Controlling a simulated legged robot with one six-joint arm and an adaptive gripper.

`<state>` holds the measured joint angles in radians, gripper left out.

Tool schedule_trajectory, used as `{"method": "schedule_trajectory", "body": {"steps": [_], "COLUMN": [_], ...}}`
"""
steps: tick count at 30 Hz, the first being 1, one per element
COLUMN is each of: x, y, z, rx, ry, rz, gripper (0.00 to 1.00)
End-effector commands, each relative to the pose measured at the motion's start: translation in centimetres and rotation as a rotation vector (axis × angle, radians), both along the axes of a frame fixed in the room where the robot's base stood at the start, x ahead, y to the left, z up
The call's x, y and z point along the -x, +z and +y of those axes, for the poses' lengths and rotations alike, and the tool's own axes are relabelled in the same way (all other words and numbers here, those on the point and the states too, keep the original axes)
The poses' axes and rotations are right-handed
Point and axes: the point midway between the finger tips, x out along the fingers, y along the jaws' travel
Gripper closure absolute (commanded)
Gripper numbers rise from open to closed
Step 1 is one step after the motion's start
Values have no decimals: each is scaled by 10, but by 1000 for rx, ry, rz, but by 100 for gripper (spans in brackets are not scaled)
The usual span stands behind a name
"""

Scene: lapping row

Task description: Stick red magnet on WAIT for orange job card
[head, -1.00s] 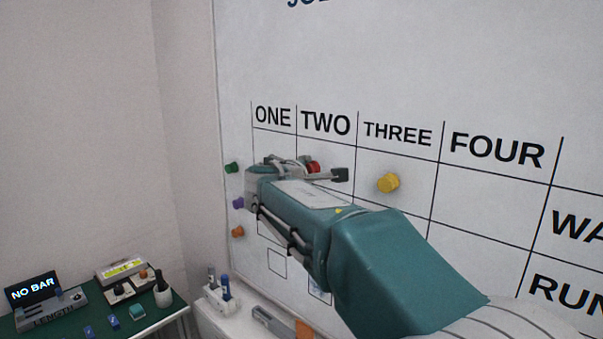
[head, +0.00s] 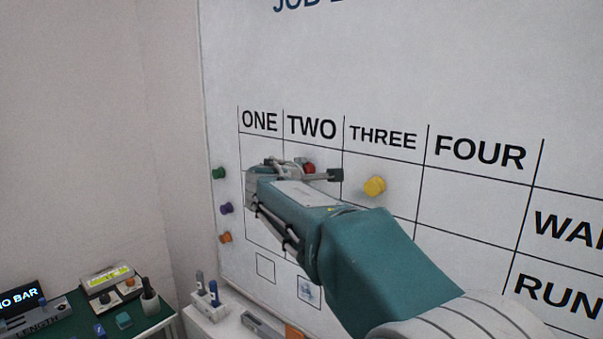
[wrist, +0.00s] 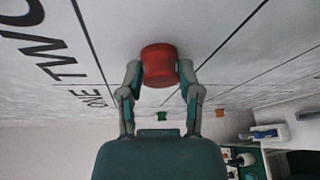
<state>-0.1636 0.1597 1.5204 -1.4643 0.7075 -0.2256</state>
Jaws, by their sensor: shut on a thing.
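My gripper (wrist: 160,78) is shut on the red magnet (wrist: 158,62), one finger on each side of it. The head view also shows the red magnet (head: 309,168), partly hidden by my gripper, over the TWO column of the whiteboard (head: 400,70). The magnet is at or very near the board face; I cannot tell if it touches. The row label WAIT (head: 568,229) is cut off at the right edge, above a label starting RUN (head: 553,290). An orange card-like piece (head: 293,332) shows at the bottom edge, mostly cut off.
A yellow magnet (head: 374,187) sits in the THREE column. Green (head: 218,173), purple (head: 226,208) and orange (head: 225,237) magnets line the board's left edge. A ledge (head: 212,315) with markers and a green bench (head: 150,318) with devices are low left.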

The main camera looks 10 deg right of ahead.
Motion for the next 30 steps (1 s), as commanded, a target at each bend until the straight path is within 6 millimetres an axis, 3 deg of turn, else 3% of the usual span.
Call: {"method": "schedule_trajectory", "body": {"steps": [4, 5, 7, 8, 22, 30], "x": [0, 0, 0, 0, 5, 47], "y": [1, 1, 1, 1, 2, 9], "z": [0, 0, 0, 0, 4, 31], "rx": [0, 0, 0, 0, 0, 0], "ry": [0, 0, 0, 0, 2, 4], "rz": [-2, -2, -2, -2, -1, -3], "gripper": [100, 50, 19, 15, 15, 15]}}
